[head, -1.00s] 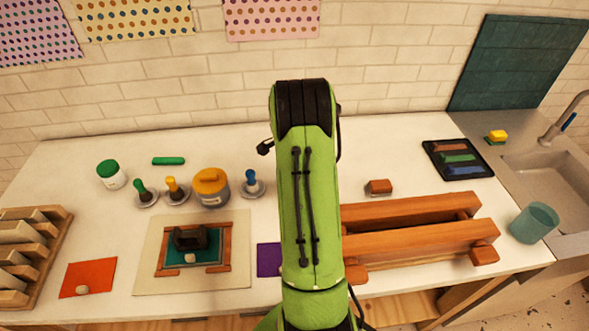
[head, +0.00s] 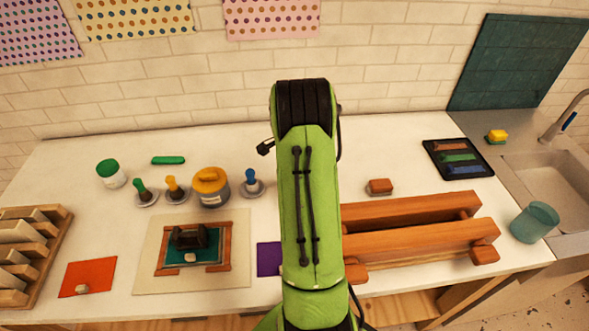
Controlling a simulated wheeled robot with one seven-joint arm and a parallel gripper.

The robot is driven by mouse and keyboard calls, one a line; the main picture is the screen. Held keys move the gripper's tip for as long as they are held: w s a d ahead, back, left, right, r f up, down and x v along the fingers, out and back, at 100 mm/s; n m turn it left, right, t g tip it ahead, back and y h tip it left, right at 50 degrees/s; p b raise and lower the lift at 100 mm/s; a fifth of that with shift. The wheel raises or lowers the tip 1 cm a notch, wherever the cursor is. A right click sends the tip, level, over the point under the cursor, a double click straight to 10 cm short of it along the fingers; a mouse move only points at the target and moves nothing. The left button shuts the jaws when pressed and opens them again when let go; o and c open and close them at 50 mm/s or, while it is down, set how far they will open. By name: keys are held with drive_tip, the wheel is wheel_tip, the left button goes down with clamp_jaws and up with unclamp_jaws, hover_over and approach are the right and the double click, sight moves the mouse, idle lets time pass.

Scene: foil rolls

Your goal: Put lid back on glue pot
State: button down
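A grey pot (head: 211,199) with a yellow-orange top (head: 209,179) stands on the white counter, left of my arm. The top has a raised, handle-like part and sits over the pot's mouth; I cannot tell how firmly it is seated. A white jar (head: 114,180) with a green cap (head: 107,167) stands further left. Neither carries a readable label, so I cannot tell which is the glue pot. No loose lid is clearly visible. My gripper is not in view; my green arm covers the middle of the counter.
Green, yellow and blue-handled tools (head: 251,178) stand on small dishes around the pot. A green cylinder (head: 168,160) lies behind them. A framed board (head: 230,246) with a dark object lies in front. Wooden rails (head: 410,236) lie right of my arm, with a black tray (head: 480,173) behind.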

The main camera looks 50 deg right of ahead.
drive_tip(key=c, duration=0.5)
unclamp_jaws()
drive_tip(key=shift+c, duration=0.2)
drive_tip(key=shift+r+p, duration=2.65)
drive_tip(key=shift+r, duration=0.9)
clamp_jaws()
drive_tip(key=shift+f, duration=0.15)
